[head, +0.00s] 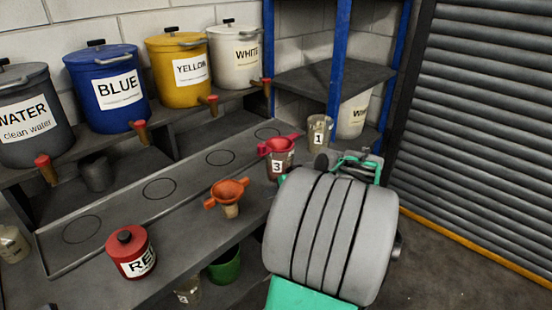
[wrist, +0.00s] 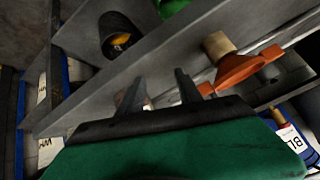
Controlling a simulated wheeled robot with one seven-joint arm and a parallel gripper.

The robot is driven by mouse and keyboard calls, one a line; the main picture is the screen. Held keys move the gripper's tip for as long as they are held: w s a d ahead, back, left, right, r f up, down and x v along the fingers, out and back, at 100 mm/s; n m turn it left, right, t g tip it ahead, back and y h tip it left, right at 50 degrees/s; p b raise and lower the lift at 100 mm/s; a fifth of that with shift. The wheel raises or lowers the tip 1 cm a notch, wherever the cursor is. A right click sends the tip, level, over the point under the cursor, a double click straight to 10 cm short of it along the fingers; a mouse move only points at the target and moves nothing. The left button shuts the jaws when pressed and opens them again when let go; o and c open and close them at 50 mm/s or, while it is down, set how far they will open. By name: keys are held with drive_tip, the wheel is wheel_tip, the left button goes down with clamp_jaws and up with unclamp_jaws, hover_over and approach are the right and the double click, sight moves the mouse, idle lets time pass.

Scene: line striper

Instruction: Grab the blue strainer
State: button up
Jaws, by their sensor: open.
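I see no blue strainer in either view. An orange strainer (head: 228,188) with two side handles sits on the bench, and also shows in the wrist view (wrist: 238,70). A red strainer (head: 280,146) rests on a cup labelled 3 (head: 277,167). My gripper (wrist: 158,84) is open, its two dark fingers apart above the grey bench surface. I see nothing held between them. In the head view my arm's large grey link hides most of the gripper and part of the bench's right end.
A red can (head: 130,253) and a marked tray (head: 118,202) are on the bench. A cup labelled 1 (head: 319,132) stands near the blue rack (head: 338,60). A green container (head: 225,266) is below.

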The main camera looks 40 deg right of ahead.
drive_tip(key=d+r+n+t, duration=0.1)
drive_tip(key=d+r+t, duration=0.1)
drive_tip(key=d+r, duration=0.15)
drive_tip(key=n+t, duration=0.3)
drive_tip(key=t, duration=0.1)
approach(264, 147)
drive_tip(key=x, duration=0.4)
drive_tip(key=shift+y, duration=0.3)
drive_tip(key=p+x, duration=0.1)
drive_tip(key=x, duration=0.5)
drive_tip(key=shift+w+f, duration=0.1)
drive_tip(key=shift+w, duration=0.1)
drive_tip(key=shift+w+d+f, duration=0.1)
drive_tip(key=shift+w+f, duration=0.1)
drive_tip(key=shift+w, duration=0.2)
drive_tip(key=shift+c, duration=0.3)
clamp_jaws()
